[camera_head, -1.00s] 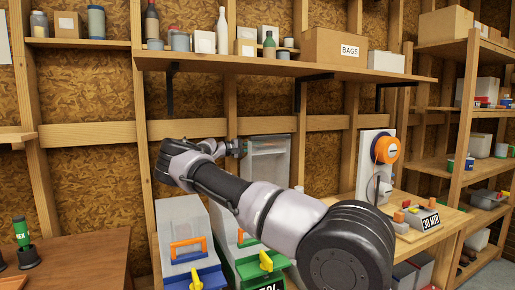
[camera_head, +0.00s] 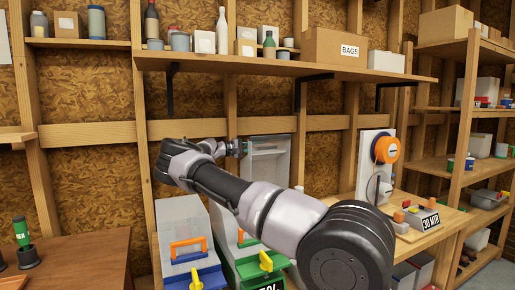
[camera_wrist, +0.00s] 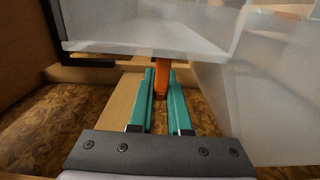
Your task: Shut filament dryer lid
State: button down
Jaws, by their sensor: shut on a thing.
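The green filament dryer (camera_head: 247,270) stands beside the blue one, with a yellow latch on its front. A translucent grey lid (camera_head: 268,163) stands raised behind it, appearing to be the green dryer's open lid. My gripper (camera_wrist: 161,76) is at the lid's upper left in the head view, small and partly hidden by my wrist. In the wrist view its two teal fingers are shut on an orange handle (camera_wrist: 161,84) beside the pale lid panel (camera_wrist: 150,25). My arm hides part of the green dryer.
The blue dryer (camera_head: 197,278) has its lid down, with an orange handle (camera_head: 187,246). A wooden shelf (camera_head: 290,67) with bottles and boxes runs above my arm. A brown table (camera_head: 85,265) is at left.

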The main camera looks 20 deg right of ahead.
jog(key=s+f+m, duration=0.3)
jog(key=s+m, duration=0.2)
jog(key=s, duration=0.8)
jog(key=s+f+m, duration=0.3)
jog(key=s+m, duration=0.2)
jog(key=s, duration=0.8)
jog(key=shift+d, duration=0.4)
jog(key=c, duration=0.9)
grip_release()
jog(key=shift+w, duration=0.1)
jog(key=shift+o, duration=0.2)
jog(key=a, duration=1)
jog(key=shift+s+a, duration=0.2)
jog(key=shift+a, duration=0.2)
